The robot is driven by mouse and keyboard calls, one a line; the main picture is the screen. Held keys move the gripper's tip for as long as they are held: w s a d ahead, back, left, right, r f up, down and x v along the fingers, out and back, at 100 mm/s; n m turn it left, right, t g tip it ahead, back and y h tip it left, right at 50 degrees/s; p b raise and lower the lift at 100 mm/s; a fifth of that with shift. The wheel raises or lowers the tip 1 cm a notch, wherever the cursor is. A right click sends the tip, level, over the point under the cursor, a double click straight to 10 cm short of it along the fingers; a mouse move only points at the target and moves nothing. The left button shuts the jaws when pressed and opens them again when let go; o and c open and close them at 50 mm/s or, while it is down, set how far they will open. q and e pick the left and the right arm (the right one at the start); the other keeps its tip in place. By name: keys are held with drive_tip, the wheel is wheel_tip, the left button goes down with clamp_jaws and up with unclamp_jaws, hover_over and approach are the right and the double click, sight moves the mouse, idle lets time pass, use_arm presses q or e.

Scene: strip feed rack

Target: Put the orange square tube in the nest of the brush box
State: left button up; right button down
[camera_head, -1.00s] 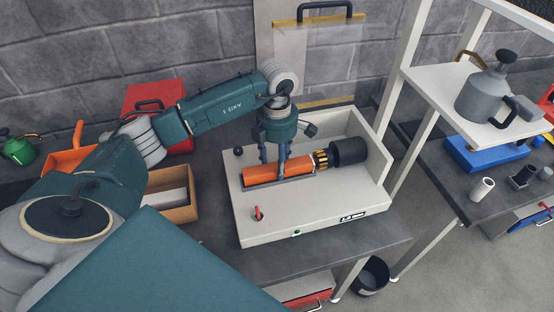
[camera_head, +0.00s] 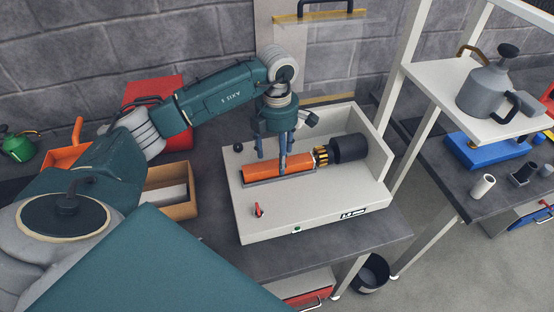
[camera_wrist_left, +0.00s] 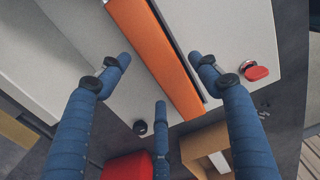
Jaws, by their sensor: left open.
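The orange square tube (camera_head: 268,170) lies lengthwise in the grey nest (camera_head: 298,178) of the white brush box (camera_head: 332,205). Its right end is at the brush (camera_head: 320,156), beside a dark cylinder (camera_head: 348,149). My left gripper (camera_head: 274,161) is open just above the tube, with fingers on both sides of it. In the left wrist view the tube (camera_wrist_left: 158,58) runs diagonally between the spread blue fingers (camera_wrist_left: 160,72), with gaps visible beside it. The contact of the tube's underside with the nest is hidden. My right gripper is not in view.
A red knob (camera_head: 258,209) is on the box's front left and a black knob (camera_head: 238,148) at its back left. A cardboard box (camera_head: 180,211) stands to the left. A white shelf frame (camera_head: 425,100) rises at the right. A clear panel (camera_head: 318,70) stands behind.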

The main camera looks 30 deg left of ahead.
sight(277, 161)
use_arm(q)
wheel_tip(277, 161, up, 10)
drive_tip(key=b, duration=0.2)
idle(0.5)
